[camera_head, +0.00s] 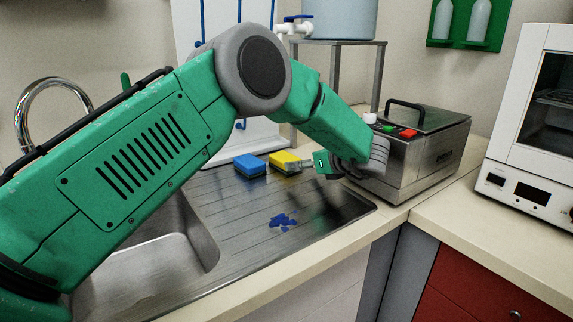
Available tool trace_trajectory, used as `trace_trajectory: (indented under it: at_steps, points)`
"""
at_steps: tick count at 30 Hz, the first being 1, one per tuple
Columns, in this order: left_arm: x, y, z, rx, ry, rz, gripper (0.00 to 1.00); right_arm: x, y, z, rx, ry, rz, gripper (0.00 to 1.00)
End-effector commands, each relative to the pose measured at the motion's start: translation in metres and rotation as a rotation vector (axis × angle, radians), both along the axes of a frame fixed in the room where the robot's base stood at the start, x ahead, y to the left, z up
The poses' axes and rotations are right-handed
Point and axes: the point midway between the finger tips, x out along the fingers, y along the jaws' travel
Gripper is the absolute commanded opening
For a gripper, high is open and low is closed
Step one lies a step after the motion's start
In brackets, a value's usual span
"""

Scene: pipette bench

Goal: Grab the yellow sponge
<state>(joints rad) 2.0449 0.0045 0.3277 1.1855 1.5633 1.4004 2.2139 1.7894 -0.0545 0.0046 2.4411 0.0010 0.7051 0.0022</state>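The yellow sponge (281,159) lies on the metal draining board, just right of a blue sponge (249,165). My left gripper (297,165) reaches over from the right, with its fingertips at the yellow sponge's right end. The fingers overlap that end in the picture, and I cannot tell whether they touch it or how far apart they are. The arm's wrist and the gripper body hide the area right of the sponge. My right gripper is not in view.
A blue spill (283,220) marks the draining board (240,238). The sink basin (150,262) lies at the left, partly behind my arm. A metal bath with a black handle (432,150) stands close right of my gripper. A white oven (530,150) is further right.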

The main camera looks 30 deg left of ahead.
Motion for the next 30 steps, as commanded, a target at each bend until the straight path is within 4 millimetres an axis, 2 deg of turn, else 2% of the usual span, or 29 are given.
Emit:
trace_trajectory:
  at_steps: [5, 15, 21, 22, 25, 26, 30]
  points:
    - [0.002, 0.008, -0.003, 0.000, 0.000, 0.000, 0.74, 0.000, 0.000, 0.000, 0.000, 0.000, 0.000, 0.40]
    - [0.014, 0.048, -0.020, 0.000, 0.001, 0.000, 0.74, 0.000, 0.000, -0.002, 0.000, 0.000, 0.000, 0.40]
    - [0.014, 0.049, -0.020, 0.000, 0.001, -0.001, 0.74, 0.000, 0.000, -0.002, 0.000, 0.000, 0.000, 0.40]
    - [0.014, 0.049, -0.020, 0.000, 0.001, -0.001, 0.71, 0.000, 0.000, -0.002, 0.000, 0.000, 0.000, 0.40]
    - [0.014, 0.049, -0.020, 0.000, 0.001, -0.001, 0.35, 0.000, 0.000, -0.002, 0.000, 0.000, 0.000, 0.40]
    - [0.015, 0.049, -0.020, 0.000, 0.001, -0.001, 0.33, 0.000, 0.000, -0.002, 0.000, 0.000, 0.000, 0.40]
    - [0.015, 0.049, -0.020, 0.000, 0.001, -0.001, 0.33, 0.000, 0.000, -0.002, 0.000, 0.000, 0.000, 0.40]
